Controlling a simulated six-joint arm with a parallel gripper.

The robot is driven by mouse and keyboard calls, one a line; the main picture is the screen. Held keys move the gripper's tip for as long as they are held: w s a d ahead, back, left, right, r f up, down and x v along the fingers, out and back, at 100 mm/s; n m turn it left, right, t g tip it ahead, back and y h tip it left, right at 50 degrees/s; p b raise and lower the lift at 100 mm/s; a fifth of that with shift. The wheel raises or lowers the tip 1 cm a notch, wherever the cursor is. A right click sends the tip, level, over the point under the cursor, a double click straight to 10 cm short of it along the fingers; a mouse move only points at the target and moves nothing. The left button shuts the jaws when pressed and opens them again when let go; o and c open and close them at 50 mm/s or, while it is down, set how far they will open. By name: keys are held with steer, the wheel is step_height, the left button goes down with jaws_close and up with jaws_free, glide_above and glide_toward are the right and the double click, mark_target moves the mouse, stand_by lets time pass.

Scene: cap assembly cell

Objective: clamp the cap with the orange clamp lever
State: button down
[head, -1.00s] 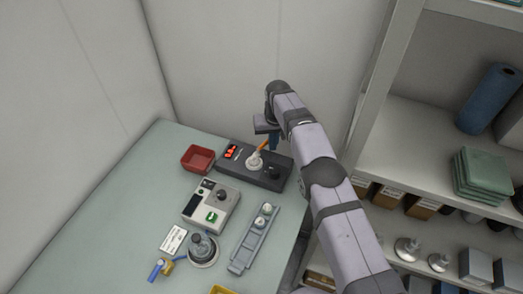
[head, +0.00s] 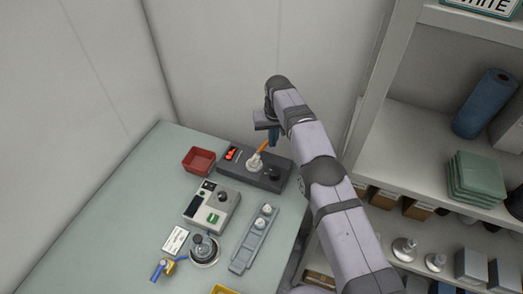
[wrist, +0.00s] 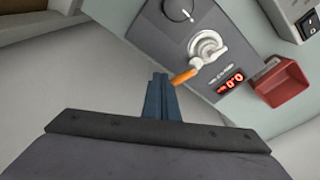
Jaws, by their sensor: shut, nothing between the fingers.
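The orange clamp lever (head: 263,147) sticks up from a white clamp fitting (head: 254,163) on the dark fixture (head: 228,164). In the wrist view the orange lever (wrist: 185,77) points toward my fingertips, and the round white fitting (wrist: 207,47) lies beyond it. A separate cap cannot be made out under the fitting. My gripper (head: 273,143) is over the fixture's back edge, close beside the lever's tip. In the wrist view the blue fingers of my gripper (wrist: 160,79) are together and empty, just left of the lever; contact cannot be told.
The fixture has a red display (wrist: 230,82) reading 0.0 and a dark knob (head: 274,174). A red bin (head: 198,160) stands left of it. A grey device (head: 211,205), a tray with white caps (head: 254,240) and a round weighted piece (head: 203,249) are nearer. Shelves stand right.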

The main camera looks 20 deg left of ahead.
step_height(320, 180, up, 5)
steer(key=p, duration=0.3)
steer(key=shift+r+p, duration=0.1)
steer(key=shift+p, duration=0.3)
